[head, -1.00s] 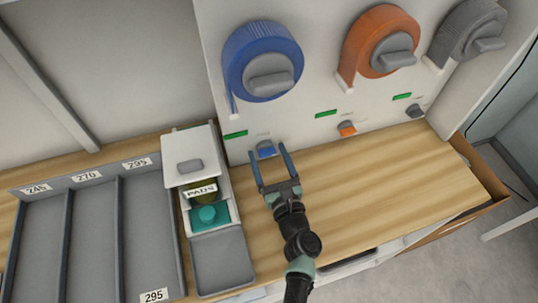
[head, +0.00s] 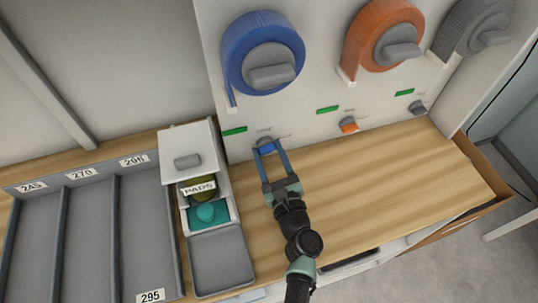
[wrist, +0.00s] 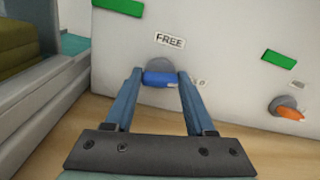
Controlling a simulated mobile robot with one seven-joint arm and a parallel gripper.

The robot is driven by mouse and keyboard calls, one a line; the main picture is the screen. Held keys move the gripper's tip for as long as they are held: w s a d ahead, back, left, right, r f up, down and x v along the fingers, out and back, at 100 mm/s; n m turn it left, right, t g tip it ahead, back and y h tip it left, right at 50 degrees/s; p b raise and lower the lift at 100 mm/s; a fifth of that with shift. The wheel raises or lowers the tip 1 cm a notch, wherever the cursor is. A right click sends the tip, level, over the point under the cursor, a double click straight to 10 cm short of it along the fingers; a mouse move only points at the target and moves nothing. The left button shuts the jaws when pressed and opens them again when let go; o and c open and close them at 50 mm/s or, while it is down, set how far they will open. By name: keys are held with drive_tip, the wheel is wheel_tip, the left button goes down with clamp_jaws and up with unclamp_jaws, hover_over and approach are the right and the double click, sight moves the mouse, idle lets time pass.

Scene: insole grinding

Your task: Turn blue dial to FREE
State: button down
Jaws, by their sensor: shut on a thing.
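The small blue dial (head: 266,149) sits low on the white panel, under the large blue roll. In the wrist view the dial (wrist: 160,79) shows as a blue bar on a grey round base, lying nearly level. The FREE label (wrist: 170,40) is on the panel just above it. A second label to the dial's right is partly hidden by a finger. My gripper (head: 268,151) has its two blue fingers on either side of the dial, shut on it. The fingers also show in the wrist view (wrist: 160,80), one at each end of the bar.
An orange dial (head: 348,125) and a grey dial (head: 417,107) sit to the right on the same panel. Green strips (head: 327,110) are above the dials. A white PADS dispenser (head: 189,150) stands close to the left. The wooden counter (head: 400,175) is clear on the right.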

drive_tip(key=n+b, duration=0.2)
drive_tip(key=n, duration=0.1)
drive_tip(key=n+b, duration=0.1)
drive_tip(key=shift+f+n+b, duration=0.25)
drive_tip(key=shift+n+b, duration=0.05)
drive_tip(key=shift+b, duration=0.05)
drive_tip(key=n+b, duration=0.3)
drive_tip(key=shift+n, duration=0.3)
drive_tip(key=n+b, duration=0.3)
drive_tip(key=n, duration=0.1)
drive_tip(key=shift+r+n+b, duration=0.1)
drive_tip(key=shift+n+b, duration=1.3)
drive_tip(key=shift+n, duration=0.3)
drive_tip(key=shift+c, duration=1.2)
unclamp_jaws()
drive_tip(key=shift+r, duration=0.1)
drive_tip(key=shift+s, duration=0.1)
